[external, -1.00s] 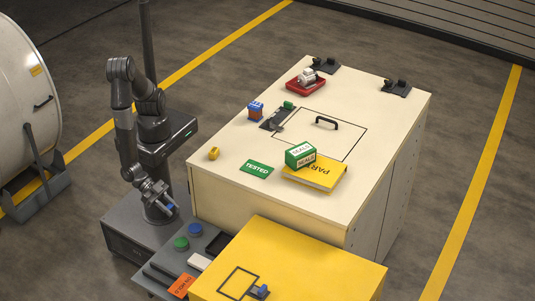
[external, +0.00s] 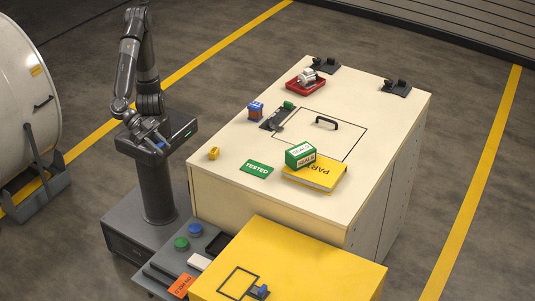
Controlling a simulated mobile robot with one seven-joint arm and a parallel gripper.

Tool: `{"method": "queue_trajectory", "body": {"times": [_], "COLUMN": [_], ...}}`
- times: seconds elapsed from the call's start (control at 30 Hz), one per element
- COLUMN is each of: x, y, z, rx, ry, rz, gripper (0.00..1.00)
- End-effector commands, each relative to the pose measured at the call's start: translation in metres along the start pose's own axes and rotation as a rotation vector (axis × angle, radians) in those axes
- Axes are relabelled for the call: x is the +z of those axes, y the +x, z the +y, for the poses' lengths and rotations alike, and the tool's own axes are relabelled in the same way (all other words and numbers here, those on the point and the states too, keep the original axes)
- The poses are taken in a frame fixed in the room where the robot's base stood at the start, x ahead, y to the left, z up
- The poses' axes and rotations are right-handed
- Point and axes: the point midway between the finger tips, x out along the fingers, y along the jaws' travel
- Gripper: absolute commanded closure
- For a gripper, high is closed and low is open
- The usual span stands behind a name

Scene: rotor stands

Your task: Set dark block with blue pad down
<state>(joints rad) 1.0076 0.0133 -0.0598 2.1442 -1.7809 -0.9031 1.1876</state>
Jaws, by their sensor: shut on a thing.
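My gripper (external: 157,140) is up beside my column, left of the cream cabinet and above my base. It is shut on a small dark block with a blue pad (external: 161,145). The blue pad shows at the fingertips; the dark part is too small to make out against the fingers. The block is in the air, touching no surface. A similar dark piece with a blue part (external: 259,291) sits on the yellow table (external: 330,265), at the lower right corner of a black square outline (external: 238,281).
The cream cabinet (external: 225,187) holds a green TESTED card (external: 257,168), a yellow PARTS book (external: 325,176) with a green-white box (external: 299,155), a red tray (external: 293,89) and a blue-red block (external: 256,111). A low deck carries green and blue discs (external: 181,243) and an orange tag (external: 181,286).

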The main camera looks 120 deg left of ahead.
Motion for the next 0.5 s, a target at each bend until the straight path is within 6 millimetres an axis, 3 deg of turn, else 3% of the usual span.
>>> {"method": "queue_trajectory", "body": {"times": [0.1,0.37,0.5], "x": [-0.024,-0.043,-0.061], "y": [-0.011,0.036,0.07], "z": [-0.001,-0.027,-0.051], "rx": [-0.002,-0.069,-0.117], "ry": [-0.006,-0.036,-0.062], "rz": [0.002,0.0,0.0], "gripper": [0.98,0.98,0.98]}}
